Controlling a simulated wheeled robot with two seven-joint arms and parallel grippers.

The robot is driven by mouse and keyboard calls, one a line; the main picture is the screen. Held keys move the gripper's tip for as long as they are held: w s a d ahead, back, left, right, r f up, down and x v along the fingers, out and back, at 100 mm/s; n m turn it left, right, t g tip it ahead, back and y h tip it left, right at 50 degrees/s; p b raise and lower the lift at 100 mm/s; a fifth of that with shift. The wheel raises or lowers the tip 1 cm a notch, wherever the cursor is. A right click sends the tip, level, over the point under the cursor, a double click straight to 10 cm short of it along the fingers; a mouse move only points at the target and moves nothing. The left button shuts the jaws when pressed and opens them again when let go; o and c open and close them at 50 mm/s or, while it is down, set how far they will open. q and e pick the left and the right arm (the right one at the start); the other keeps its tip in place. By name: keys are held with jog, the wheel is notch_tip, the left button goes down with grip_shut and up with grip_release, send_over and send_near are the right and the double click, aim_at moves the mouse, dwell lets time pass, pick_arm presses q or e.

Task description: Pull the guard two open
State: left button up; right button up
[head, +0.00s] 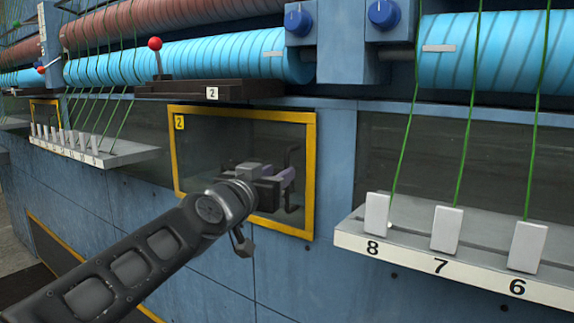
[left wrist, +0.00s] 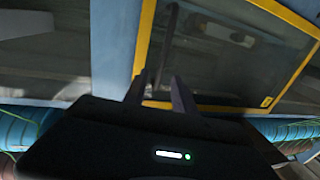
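Guard two is a clear panel in a yellow frame (head: 312,165) on the blue machine front, marked with a yellow "2" label. It looks shut, lying flush with the wall. Its dark upright bar handle (head: 294,203) is near the right edge, partly hidden by my gripper. My left gripper (head: 286,177) is at the handle's middle. In the left wrist view its two fingers (left wrist: 158,92) stand apart, with the dark handle (left wrist: 170,28) showing between and beyond them; I cannot tell if they touch it. The guard's yellow frame (left wrist: 215,107) shows there too. My right gripper is not in view.
A white shelf with numbered blocks (head: 440,258) juts out to the right, and a similar shelf (head: 105,150) to the left. Green yarns rise to blue rollers (head: 200,58). A red-knobbed lever (head: 156,48) stands above the guard, with blue knobs (head: 384,14) at upper right.

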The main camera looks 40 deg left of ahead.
pick_arm(q)
jog(key=x, duration=0.5)
jog(key=shift+w, duration=0.35)
jog(key=shift+c, duration=0.5)
grip_shut()
dwell(0.6)
